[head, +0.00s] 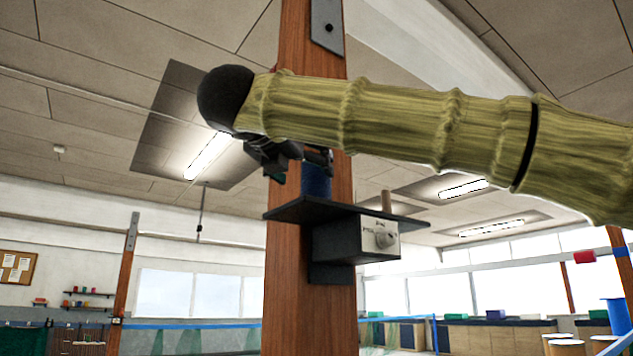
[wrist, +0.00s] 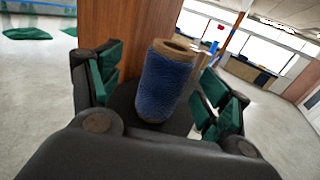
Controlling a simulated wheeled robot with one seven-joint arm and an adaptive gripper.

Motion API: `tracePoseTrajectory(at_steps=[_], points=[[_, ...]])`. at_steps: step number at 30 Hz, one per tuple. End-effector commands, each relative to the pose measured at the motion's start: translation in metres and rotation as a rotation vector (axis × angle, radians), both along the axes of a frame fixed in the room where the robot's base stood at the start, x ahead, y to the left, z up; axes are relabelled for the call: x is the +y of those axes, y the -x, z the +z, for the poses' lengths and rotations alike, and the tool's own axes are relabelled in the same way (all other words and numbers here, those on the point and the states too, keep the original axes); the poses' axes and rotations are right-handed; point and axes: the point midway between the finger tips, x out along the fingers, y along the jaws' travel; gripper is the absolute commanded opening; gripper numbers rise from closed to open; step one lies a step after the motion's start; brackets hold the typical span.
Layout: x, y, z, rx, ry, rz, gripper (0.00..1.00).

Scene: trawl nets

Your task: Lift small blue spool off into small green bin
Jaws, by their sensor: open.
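The small blue spool (head: 316,180) stands upright on a dark shelf (head: 345,213) fixed to a wooden post. In the wrist view the spool (wrist: 162,88) shows blue thread and a brown core end, and it sits between the green-padded fingers of my gripper (wrist: 158,85). The fingers are open, with a gap on both sides of the spool. In the head view my gripper (head: 292,160) is at the spool's upper part, and my arm partly hides it. I cannot make out a small green bin for certain.
A grey box with a knob (head: 358,240) hangs under the shelf, and a wooden peg (head: 386,201) stands on the shelf's right. The wooden post (head: 308,310) rises directly behind the shelf. Counters (head: 480,333) and stools (head: 565,342) stand far right. Green netting (wrist: 27,33) lies on the floor.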

Motion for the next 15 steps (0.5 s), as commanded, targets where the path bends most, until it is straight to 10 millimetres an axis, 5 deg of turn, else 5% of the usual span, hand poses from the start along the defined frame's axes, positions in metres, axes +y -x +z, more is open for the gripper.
tracePoseTrajectory(at_steps=[15], points=[[-0.026, -0.041, 0.003, 0.001, 0.000, -0.002, 0.78]])
